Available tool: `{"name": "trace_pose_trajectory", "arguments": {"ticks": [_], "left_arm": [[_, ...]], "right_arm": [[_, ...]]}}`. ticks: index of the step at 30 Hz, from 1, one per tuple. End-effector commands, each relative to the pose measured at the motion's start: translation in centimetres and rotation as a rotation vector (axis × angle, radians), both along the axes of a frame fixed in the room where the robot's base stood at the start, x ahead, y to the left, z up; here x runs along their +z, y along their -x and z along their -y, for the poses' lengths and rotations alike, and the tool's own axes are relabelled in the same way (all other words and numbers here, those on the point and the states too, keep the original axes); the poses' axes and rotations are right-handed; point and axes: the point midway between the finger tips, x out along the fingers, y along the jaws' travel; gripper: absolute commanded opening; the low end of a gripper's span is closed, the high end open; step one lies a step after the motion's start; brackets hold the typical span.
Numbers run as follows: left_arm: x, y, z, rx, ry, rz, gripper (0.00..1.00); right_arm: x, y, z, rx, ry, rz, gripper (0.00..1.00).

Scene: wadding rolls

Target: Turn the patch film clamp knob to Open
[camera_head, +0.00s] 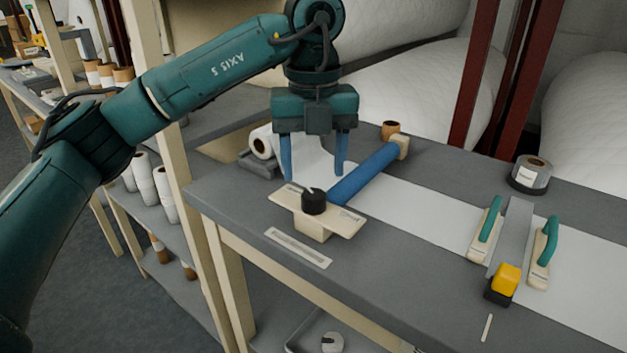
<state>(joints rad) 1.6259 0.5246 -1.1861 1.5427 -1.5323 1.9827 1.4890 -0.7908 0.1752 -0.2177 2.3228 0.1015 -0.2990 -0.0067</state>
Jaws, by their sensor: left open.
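The patch film clamp knob (314,201) is a round black knob on a cream plate (345,221) near the front left of the table. A blue roller bar (362,174) runs from beside the knob toward the back right, across a white film strip. My left gripper (313,172) points down with its two blue fingers apart and empty. In the picture its fingers are just above and behind the knob, and I see no contact with it. The labels on the plate are too small to read. My right gripper is not in view.
White film (432,222) runs across the grey table (376,277). To the right are two green-handled blocks (487,229) (542,252), a yellow and black tool (503,284) and a tape roll (530,174). Dark red posts (474,75) and large white rolls (423,90) stand behind.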

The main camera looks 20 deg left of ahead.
Motion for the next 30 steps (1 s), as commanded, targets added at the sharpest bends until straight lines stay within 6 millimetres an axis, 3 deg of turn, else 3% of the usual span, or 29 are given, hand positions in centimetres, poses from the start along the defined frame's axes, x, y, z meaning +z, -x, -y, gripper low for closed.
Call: {"name": "trace_pose_trajectory", "arguments": {"ticks": [1, 6, 12, 30], "left_arm": [[1.6, 0.0, 0.1, -0.001, 0.000, 0.003, 0.58], [5.3, 0.0, 0.0, 0.000, -0.002, 0.004, 0.58], [7.7, 0.0, 0.0, 0.000, -0.001, 0.002, 0.58], [8.2, 0.0, 0.0, -0.001, 0.000, -0.001, 0.58]], "right_arm": [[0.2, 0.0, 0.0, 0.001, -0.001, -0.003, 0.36], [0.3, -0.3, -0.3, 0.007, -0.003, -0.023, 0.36], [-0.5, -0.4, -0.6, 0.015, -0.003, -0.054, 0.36], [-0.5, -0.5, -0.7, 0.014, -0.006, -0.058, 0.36]]}}
